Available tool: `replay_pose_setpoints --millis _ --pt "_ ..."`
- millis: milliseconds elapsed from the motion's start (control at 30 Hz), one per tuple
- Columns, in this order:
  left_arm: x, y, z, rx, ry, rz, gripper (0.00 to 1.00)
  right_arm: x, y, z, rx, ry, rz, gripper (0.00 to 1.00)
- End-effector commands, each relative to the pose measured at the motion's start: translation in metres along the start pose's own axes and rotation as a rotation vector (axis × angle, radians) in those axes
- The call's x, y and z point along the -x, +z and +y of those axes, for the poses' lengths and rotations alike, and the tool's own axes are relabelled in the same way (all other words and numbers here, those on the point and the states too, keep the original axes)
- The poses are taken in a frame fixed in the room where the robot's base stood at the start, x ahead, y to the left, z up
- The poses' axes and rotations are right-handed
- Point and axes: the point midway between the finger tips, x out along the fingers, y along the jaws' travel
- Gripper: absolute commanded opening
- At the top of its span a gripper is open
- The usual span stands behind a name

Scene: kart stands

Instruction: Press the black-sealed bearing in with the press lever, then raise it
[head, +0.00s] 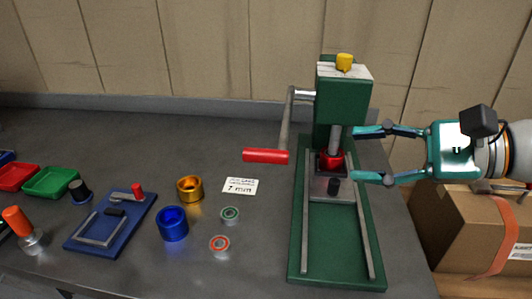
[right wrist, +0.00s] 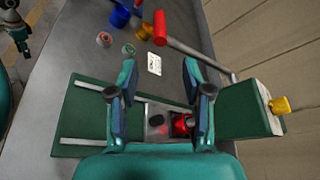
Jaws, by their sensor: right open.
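The green press (head: 344,104) stands right of centre, its lever arm hanging down from the shaft to a red handle (head: 265,156) at the left. The handle also shows in the right wrist view (right wrist: 160,28). The steel ram (head: 335,138) reaches down to a red housing (head: 331,161) on the press bed. I cannot make out a black-sealed bearing; the housing's top is hidden by the ram. My right gripper (head: 355,154) is open and empty, its fingers at the press's right side near the ram. A teal part, perhaps my left gripper (right wrist: 13,28), shows at the right wrist view's edge.
A green-sealed bearing (head: 230,214), an orange-red-sealed bearing (head: 219,244), a blue cup (head: 172,224), a gold cup (head: 190,189) and a white card (head: 240,186) lie left of the press. A blue fixture (head: 133,227) and green tray (head: 52,182) are further left. A cardboard box (head: 462,220) stands right.

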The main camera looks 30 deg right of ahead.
Motion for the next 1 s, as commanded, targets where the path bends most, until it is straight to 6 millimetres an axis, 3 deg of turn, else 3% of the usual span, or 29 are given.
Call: replay_pose_setpoints --millis 367,800,1000 --pt "0.007 0.000 0.003 0.000 0.000 0.000 0.40 -0.048 0.003 0.001 0.002 0.007 -0.008 0.49" --pt "0.013 0.000 0.005 0.000 0.000 0.000 0.40 -0.128 0.002 0.002 0.001 0.007 -0.007 0.49" --pt "0.013 0.000 0.005 0.000 0.000 0.000 0.40 -0.153 0.001 0.001 0.001 0.005 -0.004 0.49"
